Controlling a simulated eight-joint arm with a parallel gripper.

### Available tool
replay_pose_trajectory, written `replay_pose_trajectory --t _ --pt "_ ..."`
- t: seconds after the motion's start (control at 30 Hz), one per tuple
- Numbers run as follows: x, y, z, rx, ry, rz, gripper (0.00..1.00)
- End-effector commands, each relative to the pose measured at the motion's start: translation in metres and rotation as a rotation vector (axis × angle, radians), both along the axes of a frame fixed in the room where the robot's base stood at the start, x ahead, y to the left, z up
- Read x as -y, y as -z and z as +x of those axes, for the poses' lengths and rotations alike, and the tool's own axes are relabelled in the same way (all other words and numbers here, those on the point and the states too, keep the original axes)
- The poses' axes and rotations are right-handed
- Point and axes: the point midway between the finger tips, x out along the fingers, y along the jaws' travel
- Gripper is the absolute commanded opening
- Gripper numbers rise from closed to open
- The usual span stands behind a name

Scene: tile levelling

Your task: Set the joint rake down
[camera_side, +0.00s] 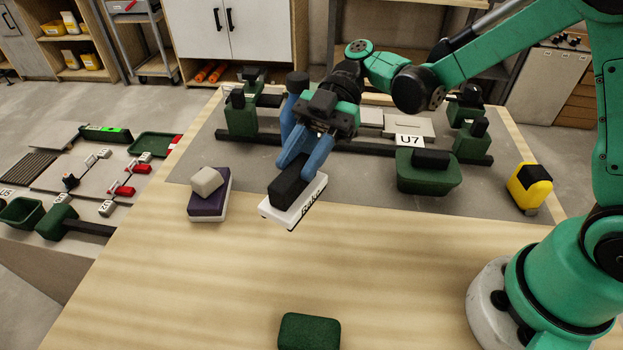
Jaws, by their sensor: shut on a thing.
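My gripper (290,165), with blue fingers, is shut on the joint rake (287,188), a dark block-like piece. The rake is right at a white labelled base (268,210) on the wooden table, whose lettering seems to read "RAKE". The rake covers much of the base's top. I cannot tell whether the rake touches the base or is just above it. The lower end of the rake is hidden.
A purple-dark block with a pale top (207,205) stands left of the base. A dark green block (309,332) lies in front. The wood between is clear.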

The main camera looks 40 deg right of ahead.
Motion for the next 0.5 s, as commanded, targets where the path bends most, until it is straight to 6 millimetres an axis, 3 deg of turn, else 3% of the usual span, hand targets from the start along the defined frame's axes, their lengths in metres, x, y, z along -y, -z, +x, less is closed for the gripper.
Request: replay_pose_trajectory --t 0.5 --pt "0.0 0.05 0.0 0.001 0.001 0.001 0.0"
